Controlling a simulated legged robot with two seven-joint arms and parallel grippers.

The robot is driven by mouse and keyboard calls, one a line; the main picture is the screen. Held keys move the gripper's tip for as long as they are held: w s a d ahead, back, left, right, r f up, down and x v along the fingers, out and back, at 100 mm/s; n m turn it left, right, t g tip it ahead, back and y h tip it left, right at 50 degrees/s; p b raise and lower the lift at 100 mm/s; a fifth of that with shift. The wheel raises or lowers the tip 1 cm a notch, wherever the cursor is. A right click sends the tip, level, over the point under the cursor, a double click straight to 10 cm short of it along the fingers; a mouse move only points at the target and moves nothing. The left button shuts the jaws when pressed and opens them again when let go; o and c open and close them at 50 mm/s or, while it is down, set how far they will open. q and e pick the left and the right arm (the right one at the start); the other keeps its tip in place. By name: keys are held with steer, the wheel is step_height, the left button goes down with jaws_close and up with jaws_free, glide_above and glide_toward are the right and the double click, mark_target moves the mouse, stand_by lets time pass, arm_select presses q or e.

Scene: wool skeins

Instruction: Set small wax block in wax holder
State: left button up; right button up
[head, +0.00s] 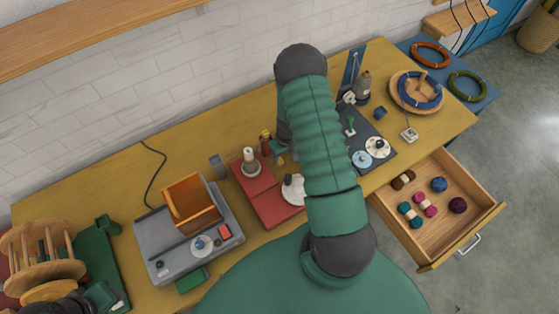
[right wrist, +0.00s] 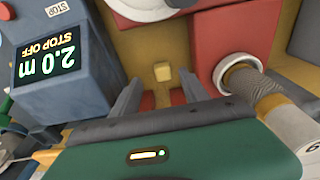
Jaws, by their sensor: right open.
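A small yellow block, which looks like the wax block (right wrist: 161,73), lies on a yellow surface between red parts in the right wrist view. My right gripper (right wrist: 160,84) is open, with one finger to each side of the block's line and the block just beyond the fingertips, not gripped. In the head view my right gripper (head: 279,155) is small and partly hidden by its arm, beside the red base. I cannot tell which part is the wax holder. A dark and green part of my left arm (head: 98,296) shows at the lower left; its jaws are unclear.
A ringed post (right wrist: 243,75) stands close right of the right gripper; a grey meter box (right wrist: 50,60) is on the left. A red base (head: 262,190) and a grey machine (head: 165,260) stand on the bench. An open drawer (head: 480,215) with wool skeins juts out at right.

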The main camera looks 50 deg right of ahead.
mark_target(280, 160)
steer(key=f, duration=0.1)
steer(key=w+f+p, duration=0.1)
steer(key=f, duration=0.3)
steer(key=shift+w+f+p, duration=0.1)
steer(key=shift+w+p, duration=0.25)
steer(key=shift+p, duration=0.05)
steer(key=shift+f, duration=0.15)
steer(key=shift+d, duration=0.1)
steer(key=c, duration=0.6)
jaws_close()
